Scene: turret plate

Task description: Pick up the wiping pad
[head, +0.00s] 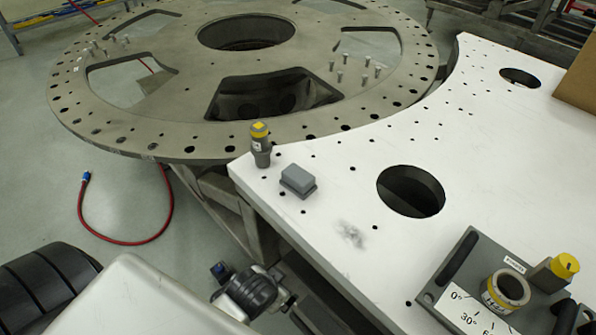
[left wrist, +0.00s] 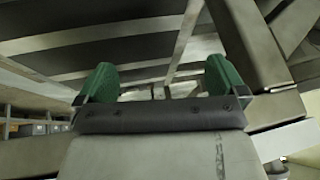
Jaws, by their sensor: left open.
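The wiping pad appears to be the small grey block (head: 298,180) on the white plate (head: 330,150). It lies flat near the plate's left corner, beside a dark smudge (head: 351,234). My left gripper (left wrist: 162,82) shows in the left wrist view with its two green fingers apart and nothing between them. The pad is not visible in that view. In the head view, parts of my arm show at the lower left, below and away from the pad; the fingers cannot be made out there. My right gripper is in neither view.
A grey-and-yellow cylinder (head: 260,145) stands close to the pad. The plate has a large round hole (head: 410,191). A grey fixture (head: 465,290) with a yellow-marked ring sits at lower right. A large round turret plate (head: 180,95) lies behind. Metal beams (left wrist: 190,40) fill the left wrist view.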

